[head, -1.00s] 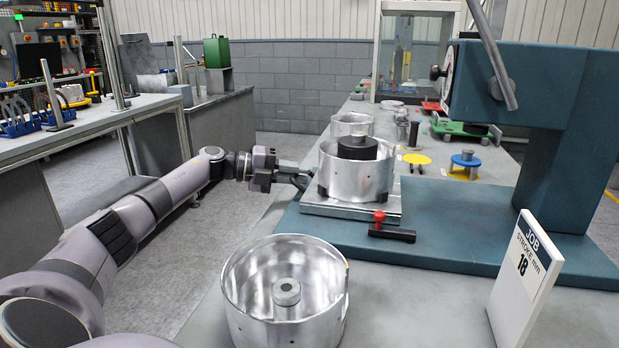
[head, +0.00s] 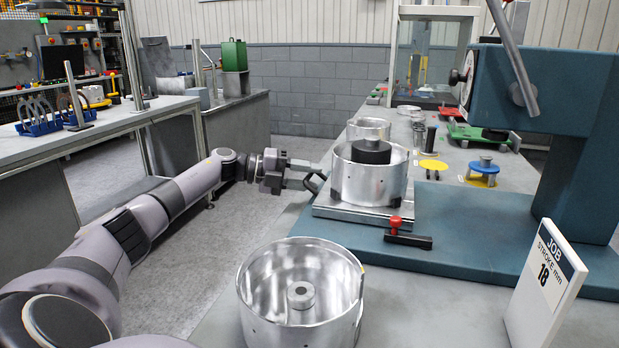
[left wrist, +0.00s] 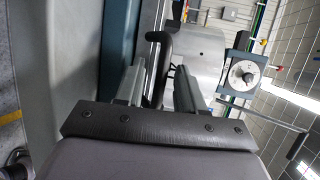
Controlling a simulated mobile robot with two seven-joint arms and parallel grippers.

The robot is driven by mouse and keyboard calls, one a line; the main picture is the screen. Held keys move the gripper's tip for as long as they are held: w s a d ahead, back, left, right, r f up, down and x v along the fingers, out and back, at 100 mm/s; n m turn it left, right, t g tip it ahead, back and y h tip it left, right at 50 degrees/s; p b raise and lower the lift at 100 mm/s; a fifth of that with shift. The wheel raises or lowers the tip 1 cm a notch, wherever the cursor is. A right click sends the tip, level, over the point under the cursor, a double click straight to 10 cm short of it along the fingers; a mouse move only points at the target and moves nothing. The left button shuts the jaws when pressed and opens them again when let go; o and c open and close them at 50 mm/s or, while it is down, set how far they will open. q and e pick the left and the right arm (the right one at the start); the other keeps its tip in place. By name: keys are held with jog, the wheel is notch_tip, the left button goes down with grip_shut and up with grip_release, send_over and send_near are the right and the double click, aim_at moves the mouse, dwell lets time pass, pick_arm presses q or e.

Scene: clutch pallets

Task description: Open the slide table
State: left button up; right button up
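The slide table (head: 350,212) is a flat metal plate on the blue press base. A metal drum (head: 350,183) with a dark hub sits on it. A black bar handle (head: 316,186) sticks out at its left side; it also shows in the left wrist view (left wrist: 165,42). My left gripper (head: 306,173) reaches in from the left at the handle. In the left wrist view its fingers (left wrist: 160,88) are apart, with the handle between them. Whether either finger touches the handle I cannot tell. My right gripper is in neither view.
A second, empty drum (head: 300,290) stands on the bench in front. A red-knobbed black lever (head: 407,236) lies on the blue base (head: 460,228). The blue press head (head: 530,90) overhangs at the right. A job card (head: 545,285) stands front right.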

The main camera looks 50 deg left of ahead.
pick_arm(q)
jog(key=v, duration=0.6)
jog(key=shift+s+a+b, duration=0.2)
jog(key=shift+s+b, duration=0.05)
jog(key=shift+b, duration=0.2)
